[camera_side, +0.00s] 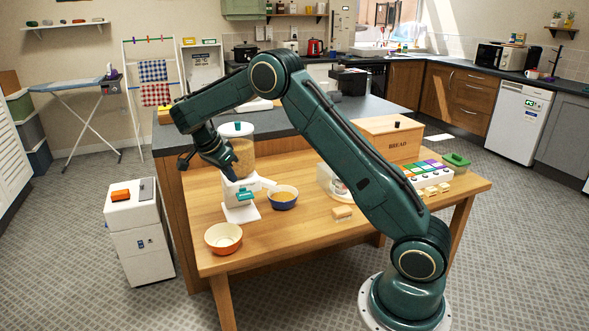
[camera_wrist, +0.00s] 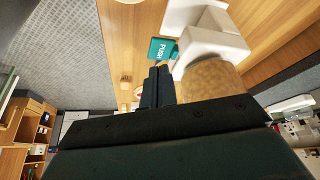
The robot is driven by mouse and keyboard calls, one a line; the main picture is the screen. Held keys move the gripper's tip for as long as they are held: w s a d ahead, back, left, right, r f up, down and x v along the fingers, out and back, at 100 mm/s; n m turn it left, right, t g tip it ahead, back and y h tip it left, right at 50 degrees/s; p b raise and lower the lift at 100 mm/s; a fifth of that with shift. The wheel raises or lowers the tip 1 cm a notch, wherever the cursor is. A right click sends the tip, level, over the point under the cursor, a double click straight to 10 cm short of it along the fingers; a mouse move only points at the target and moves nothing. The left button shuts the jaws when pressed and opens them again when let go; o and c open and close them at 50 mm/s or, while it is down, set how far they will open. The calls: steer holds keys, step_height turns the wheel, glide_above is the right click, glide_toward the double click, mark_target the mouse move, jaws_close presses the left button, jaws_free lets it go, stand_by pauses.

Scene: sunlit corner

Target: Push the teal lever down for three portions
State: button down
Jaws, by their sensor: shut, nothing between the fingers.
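A white dispenser (camera_side: 238,188) with a clear cylinder of tan grain stands on the wooden table. Its teal lever (camera_side: 245,194) sticks out at the front, and the word PUSH shows on it in the wrist view (camera_wrist: 162,49). My gripper (camera_side: 232,174) is at the dispenser's front, above the lever. In the wrist view the fingertips (camera_wrist: 160,66) are together and empty, right beside the lever; I cannot tell whether they touch it. A blue bowl (camera_side: 283,204) with yellowish contents stands right of the dispenser. An orange bowl (camera_side: 223,247) with a pale inside stands nearer the front edge.
A wooden bread box (camera_side: 392,143), a tray with coloured lids (camera_side: 427,177) and a green-topped dish (camera_side: 455,160) stand on the table's right. A small brush-like block (camera_side: 342,212) lies near its middle. My arm spans over the table.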

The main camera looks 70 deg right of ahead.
mark_target(242, 197)
steer(key=shift+x, duration=3.3)
steer(key=shift+f, duration=0.8)
steer(key=a, duration=0.2)
steer(key=w+a+r, duration=0.1)
steer(key=shift+r, duration=0.15)
